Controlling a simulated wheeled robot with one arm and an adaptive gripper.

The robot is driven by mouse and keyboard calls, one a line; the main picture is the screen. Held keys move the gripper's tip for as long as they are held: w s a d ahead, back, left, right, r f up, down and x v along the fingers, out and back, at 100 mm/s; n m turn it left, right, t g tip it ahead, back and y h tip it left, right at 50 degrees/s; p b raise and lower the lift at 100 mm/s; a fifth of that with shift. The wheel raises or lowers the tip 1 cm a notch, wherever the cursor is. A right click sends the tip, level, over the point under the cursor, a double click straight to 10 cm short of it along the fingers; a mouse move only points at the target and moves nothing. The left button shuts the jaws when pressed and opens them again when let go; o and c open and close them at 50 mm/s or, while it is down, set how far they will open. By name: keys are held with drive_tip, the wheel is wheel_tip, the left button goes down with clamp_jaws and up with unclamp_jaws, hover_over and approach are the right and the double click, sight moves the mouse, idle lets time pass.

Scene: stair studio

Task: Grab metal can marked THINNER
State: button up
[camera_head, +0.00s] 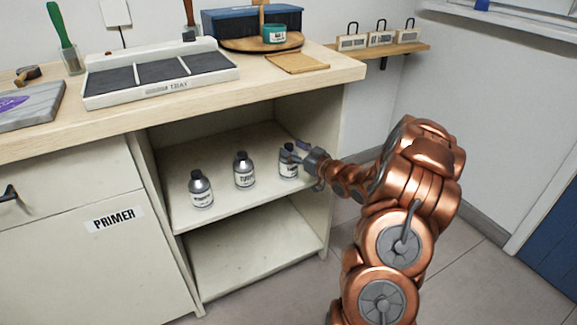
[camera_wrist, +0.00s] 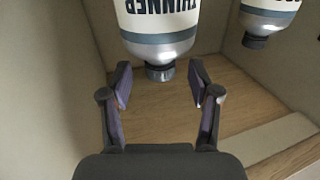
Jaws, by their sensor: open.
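The can marked THINNER (camera_wrist: 160,22), white-labelled with grey metal shoulders, appears upside down in the wrist view, its cap (camera_wrist: 160,72) at the opening between my fingertips. I cannot tell whether either finger touches the can.
Similar cans stand on the shelf (camera_head: 225,205) in the middle (camera_head: 244,171) and at the left (camera_head: 201,190); their labels are hard to read. The wooden countertop (camera_head: 262,88) overhangs them. The cabinet's right side wall (camera_head: 334,180) is close to my gripper. The lower shelf (camera_head: 255,260) is empty.

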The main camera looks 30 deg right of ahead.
drive_tip(key=shift+w+a+f, duration=0.1)
drive_tip(key=shift+w+a, duration=0.05)
drive_tip(key=shift+w, duration=0.45)
drive_tip(key=shift+w+a, duration=0.1)
drive_tip(key=shift+w, duration=0.45)
drive_tip(key=shift+c, duration=0.3)
clamp_jaws()
